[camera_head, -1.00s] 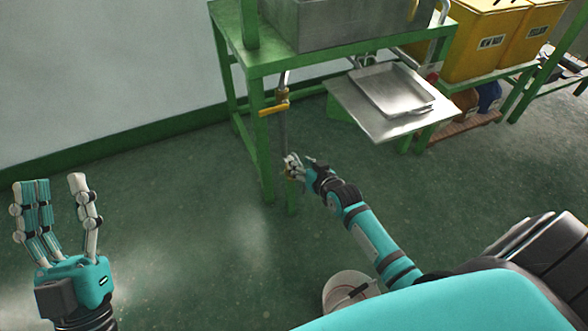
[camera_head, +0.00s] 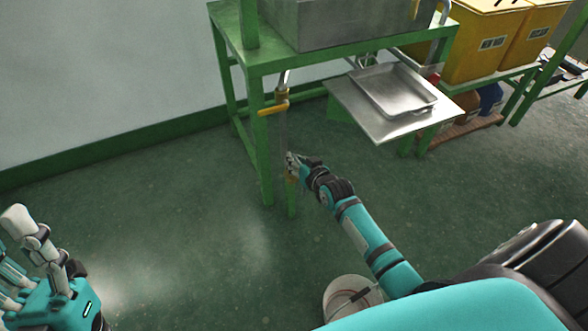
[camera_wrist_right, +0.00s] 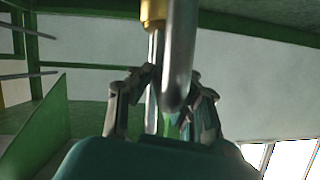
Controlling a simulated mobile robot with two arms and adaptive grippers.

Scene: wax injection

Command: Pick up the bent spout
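The bent spout (camera_head: 282,135) looks to be the thin grey metal pipe hanging upright beside the front leg of the green table, below a yellow handle. In the right wrist view a bent metal tube (camera_wrist_right: 179,50) comes down close to the camera. My right gripper (camera_head: 291,163) is at the pipe's lower part. In the wrist view, its fingers (camera_wrist_right: 163,88) stand on both sides of the tube and curl inward. Whether they press on it is unclear. My left gripper (camera_head: 30,245) is at the lower left, fingers spread, empty and partly cut off.
The green table (camera_head: 300,58) carries a metal tank (camera_head: 335,25). A metal shelf with trays (camera_head: 395,90) juts out at its right. Yellow bins (camera_head: 485,45) stand further right. A white round object (camera_head: 348,295) is on the floor. The floor at left is clear.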

